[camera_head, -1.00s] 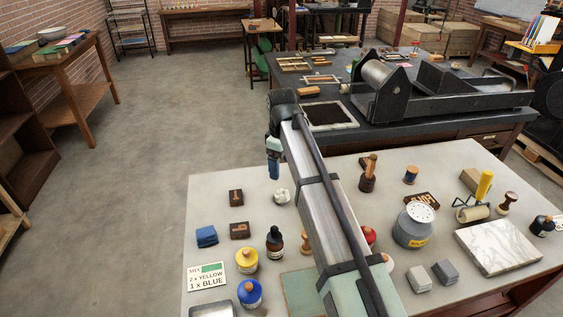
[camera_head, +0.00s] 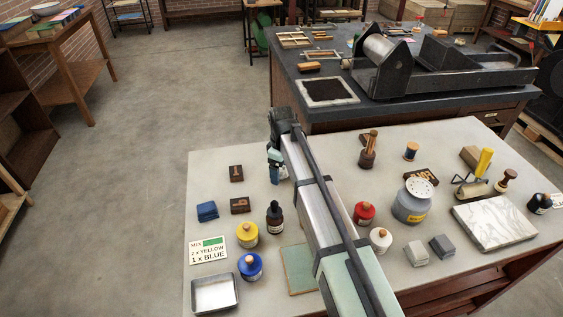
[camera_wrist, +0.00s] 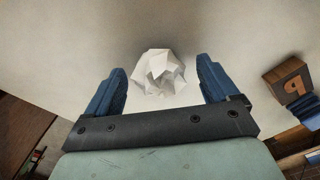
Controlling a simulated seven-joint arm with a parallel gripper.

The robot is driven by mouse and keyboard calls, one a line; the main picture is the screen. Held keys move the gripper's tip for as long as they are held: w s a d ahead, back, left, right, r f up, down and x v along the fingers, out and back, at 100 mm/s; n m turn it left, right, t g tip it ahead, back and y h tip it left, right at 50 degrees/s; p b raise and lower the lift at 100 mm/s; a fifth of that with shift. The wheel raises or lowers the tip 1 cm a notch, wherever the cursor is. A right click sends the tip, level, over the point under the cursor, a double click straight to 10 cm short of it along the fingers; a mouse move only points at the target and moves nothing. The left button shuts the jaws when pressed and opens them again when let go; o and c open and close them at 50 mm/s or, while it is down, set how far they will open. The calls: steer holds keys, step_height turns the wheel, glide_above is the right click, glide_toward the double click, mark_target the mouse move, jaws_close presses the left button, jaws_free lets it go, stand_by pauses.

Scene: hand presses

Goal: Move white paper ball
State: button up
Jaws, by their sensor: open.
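The white paper ball (camera_wrist: 160,74) is crumpled and lies on the pale tabletop. In the wrist view it sits between the tips of my two blue fingers, with a gap on each side. My gripper (camera_wrist: 161,82) is open and holds nothing. In the head view my gripper (camera_head: 274,172) is low over the far left part of the table, at the ball, and the ball (camera_head: 283,173) is partly hidden by it.
A dark dropper bottle (camera_head: 275,216) and a yellow jar (camera_head: 247,235) stand nearer. A metal tray (camera_head: 214,308) is at the front left. Bare tabletop lies around the ball.

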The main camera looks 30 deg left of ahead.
mark_target(337, 169)
steer(key=shift+f, duration=0.35)
steer(key=c, duration=1.1)
steer(key=shift+w+d, duration=7.05)
steer(key=o, duration=1.1)
steer(key=shift+r, duration=0.15)
